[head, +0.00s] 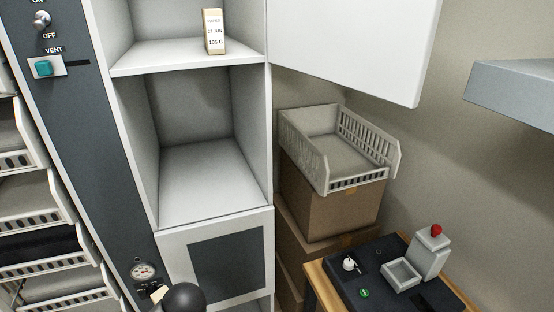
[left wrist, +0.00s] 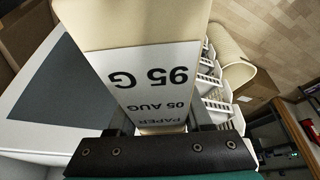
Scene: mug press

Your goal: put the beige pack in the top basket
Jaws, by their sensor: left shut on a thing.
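My left gripper (left wrist: 161,126) is shut on a beige pack (left wrist: 130,22) in the left wrist view. Its white label reads PAPER, 05 AUG, 95 G and appears upside down. In the head view a dark rounded part, likely of my left arm, shows at the bottom edge; the gripper's fingers cannot be made out there. Baskets (left wrist: 216,82) also show beside the pack in the left wrist view. My right gripper is not in view.
Another beige pack (head: 214,32), labelled 27 JUN, 105 G, stands on the upper shelf of the white cabinet (head: 190,60). The compartment below is empty. An empty slatted basket (head: 335,150) sits on cardboard boxes (head: 325,205). The open cabinet door (head: 365,40) juts right.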

